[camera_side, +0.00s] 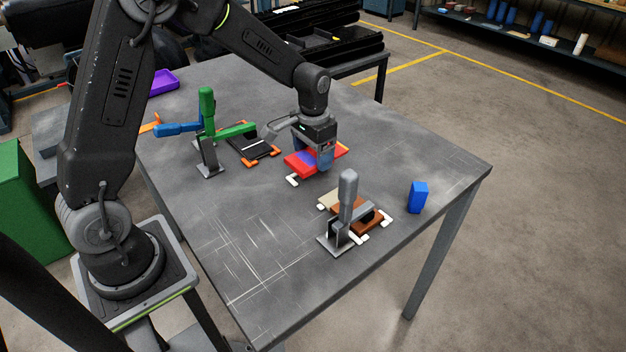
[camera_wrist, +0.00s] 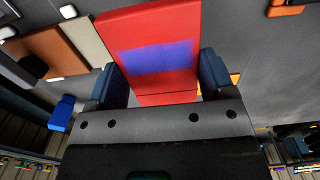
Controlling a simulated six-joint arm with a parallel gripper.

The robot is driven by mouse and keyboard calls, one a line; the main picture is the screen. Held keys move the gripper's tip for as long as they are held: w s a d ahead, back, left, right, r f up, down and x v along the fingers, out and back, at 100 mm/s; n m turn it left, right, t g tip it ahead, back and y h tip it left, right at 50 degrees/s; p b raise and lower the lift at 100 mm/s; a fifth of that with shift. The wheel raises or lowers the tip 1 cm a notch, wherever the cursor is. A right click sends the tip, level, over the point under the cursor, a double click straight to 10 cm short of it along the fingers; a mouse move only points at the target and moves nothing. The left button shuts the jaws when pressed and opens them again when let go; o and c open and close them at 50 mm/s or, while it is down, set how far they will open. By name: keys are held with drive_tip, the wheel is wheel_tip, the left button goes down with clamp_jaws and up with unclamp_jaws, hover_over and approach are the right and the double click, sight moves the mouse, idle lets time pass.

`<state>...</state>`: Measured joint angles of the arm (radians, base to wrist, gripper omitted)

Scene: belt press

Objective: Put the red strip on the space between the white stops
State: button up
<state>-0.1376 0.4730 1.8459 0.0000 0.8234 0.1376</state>
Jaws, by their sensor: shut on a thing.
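The red strip (camera_side: 299,164) is a flat red piece with a blue-purple patch on top. My gripper (camera_side: 325,158) is shut on it. In the wrist view the red strip (camera_wrist: 150,25) lies between the two dark blue fingers of my gripper (camera_wrist: 162,76) and reaches out past them. A white stop (camera_side: 293,180) shows on the table just in front of the strip's near end. Other white stops (camera_side: 387,223) stand around a brown block with a beige part. Whether the strip touches the table, and what lies under it, I cannot tell.
A grey-handled clamp (camera_side: 347,190) stands over the brown block (camera_side: 373,217). A green-handled clamp (camera_side: 207,120) with a blue arm stands left, beside a black plate (camera_side: 247,145) with orange corners. A blue block (camera_side: 418,197) is at the right. The front left table is clear.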

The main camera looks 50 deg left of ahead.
drive_tip(key=shift+s+d+f, duration=0.15)
drive_tip(key=shift+s+d, duration=0.2)
drive_tip(key=shift+d, duration=0.2)
drive_tip(key=w+a+r, duration=0.1)
drive_tip(key=a, duration=0.2)
drive_tip(key=w+a, duration=0.2)
drive_tip(key=a, duration=0.1)
drive_tip(key=w+a+r, duration=0.1)
drive_tip(key=w+a, duration=0.1)
drive_tip(key=a, duration=0.1)
drive_tip(key=shift+a+r, duration=0.35)
drive_tip(key=shift+a, duration=0.05)
drive_tip(key=w+a+r, duration=0.2)
drive_tip(key=a+r, duration=0.1)
drive_tip(key=a, duration=0.8)
hover_over(284, 130)
wheel_tip(284, 130, down, 5)
drive_tip(key=shift+f, duration=2.4)
drive_tip(key=shift+f, duration=0.2)
